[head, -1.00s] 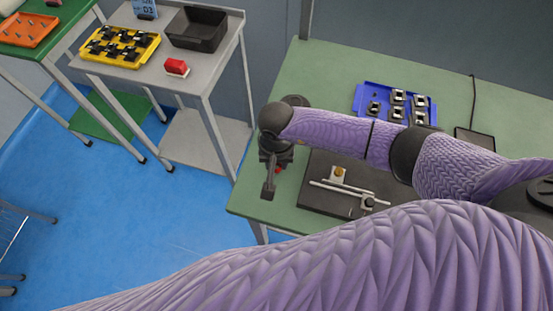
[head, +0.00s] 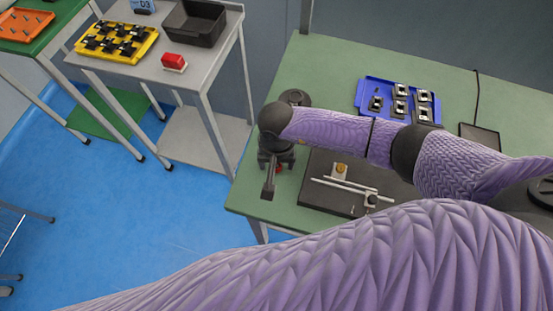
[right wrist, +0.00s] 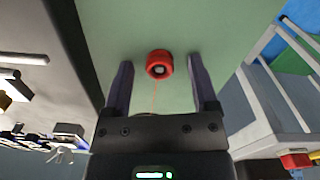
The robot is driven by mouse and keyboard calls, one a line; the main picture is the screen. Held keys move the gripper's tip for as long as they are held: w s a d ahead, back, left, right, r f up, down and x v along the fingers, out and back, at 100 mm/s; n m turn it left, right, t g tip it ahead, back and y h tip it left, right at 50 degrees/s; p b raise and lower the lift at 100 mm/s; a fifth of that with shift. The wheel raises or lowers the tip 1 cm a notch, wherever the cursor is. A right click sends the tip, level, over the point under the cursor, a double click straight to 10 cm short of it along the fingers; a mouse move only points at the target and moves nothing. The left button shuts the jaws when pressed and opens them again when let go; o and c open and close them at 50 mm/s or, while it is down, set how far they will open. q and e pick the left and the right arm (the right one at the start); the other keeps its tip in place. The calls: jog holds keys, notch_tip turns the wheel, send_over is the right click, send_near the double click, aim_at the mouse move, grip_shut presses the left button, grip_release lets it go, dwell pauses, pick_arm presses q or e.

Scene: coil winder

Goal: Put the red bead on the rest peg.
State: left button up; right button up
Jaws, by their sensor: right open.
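The red bead (right wrist: 160,64) is a short red cylinder with a grey centre. In the right wrist view it lies between the fingertips of my right gripper (right wrist: 161,72), with a gap on each side. A thin orange-red line runs from it toward the gripper body. My right gripper (head: 268,190) is open, over the left end of the green table. In the head view a bit of the red bead (head: 279,168) shows beside it, mostly hidden. I cannot make out the rest peg for certain. My left gripper is not in view.
A dark base plate (head: 325,201) with light rods and a brass-coloured knob (head: 341,168) lies right of the gripper. A blue tray (head: 367,89) with several parts stands behind. A grey side table (head: 205,62) holds a yellow tray (head: 141,49), black bin and red block.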

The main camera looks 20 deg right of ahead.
notch_tip(320, 180, up, 9)
jog(key=p, duration=0.2)
jog(key=shift+p, duration=0.35)
jog(key=shift+r, duration=0.45)
dwell(0.6)
